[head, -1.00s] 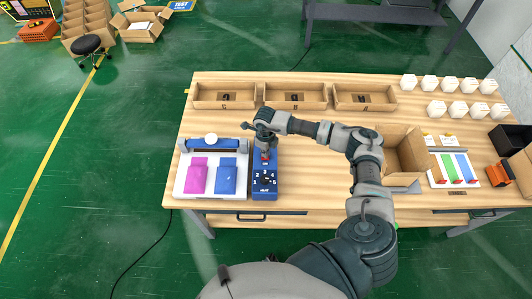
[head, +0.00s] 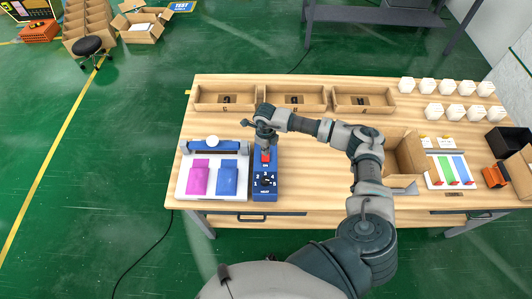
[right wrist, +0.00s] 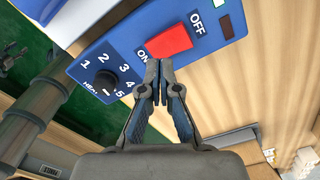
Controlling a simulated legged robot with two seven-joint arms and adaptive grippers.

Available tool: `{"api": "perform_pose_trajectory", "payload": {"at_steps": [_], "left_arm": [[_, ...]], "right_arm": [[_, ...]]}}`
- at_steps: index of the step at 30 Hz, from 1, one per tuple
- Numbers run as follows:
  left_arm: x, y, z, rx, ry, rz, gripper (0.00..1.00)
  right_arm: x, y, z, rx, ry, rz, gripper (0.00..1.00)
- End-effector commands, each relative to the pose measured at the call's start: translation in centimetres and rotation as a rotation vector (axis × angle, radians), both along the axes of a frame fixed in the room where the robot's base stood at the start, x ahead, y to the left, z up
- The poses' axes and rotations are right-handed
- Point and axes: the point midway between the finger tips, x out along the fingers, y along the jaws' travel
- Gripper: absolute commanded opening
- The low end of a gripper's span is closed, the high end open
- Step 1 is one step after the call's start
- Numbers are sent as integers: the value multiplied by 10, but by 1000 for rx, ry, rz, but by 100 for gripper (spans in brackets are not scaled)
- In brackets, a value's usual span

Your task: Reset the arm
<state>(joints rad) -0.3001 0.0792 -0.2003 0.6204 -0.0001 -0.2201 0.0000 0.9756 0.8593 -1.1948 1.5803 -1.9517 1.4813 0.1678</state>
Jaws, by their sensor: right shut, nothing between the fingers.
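My right arm reaches across the table from the lower right. My right gripper (head: 265,148) is shut and empty, above the blue control box (head: 264,190). The red switch also shows in the head view (head: 265,157). The numbered dial (right wrist: 105,82) is on the same box. My left gripper is not in view.
A white press (head: 213,191) with a magenta pouch (head: 199,179) and a blue pouch (head: 227,176) stands left of the box. Cardboard trays (head: 295,98) line the back. An open carton (head: 406,155) and white hexagonal boxes (head: 434,112) are at the right. The table's middle is clear.

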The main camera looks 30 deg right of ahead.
Motion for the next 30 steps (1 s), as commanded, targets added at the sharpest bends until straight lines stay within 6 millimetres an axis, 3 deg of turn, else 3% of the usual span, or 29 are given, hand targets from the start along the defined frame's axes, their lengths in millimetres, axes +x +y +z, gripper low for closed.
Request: {"api": "perform_pose_trajectory", "payload": {"at_steps": [9,26,29,30], "left_arm": [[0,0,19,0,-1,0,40],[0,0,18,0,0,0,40],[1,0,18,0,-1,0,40],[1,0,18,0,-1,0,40]], "right_arm": [[0,-2,28,2,0,0,0],[0,0,29,2,0,1,0],[-2,12,26,40,-3,10,0],[-3,25,23,79,-8,19,0]]}}
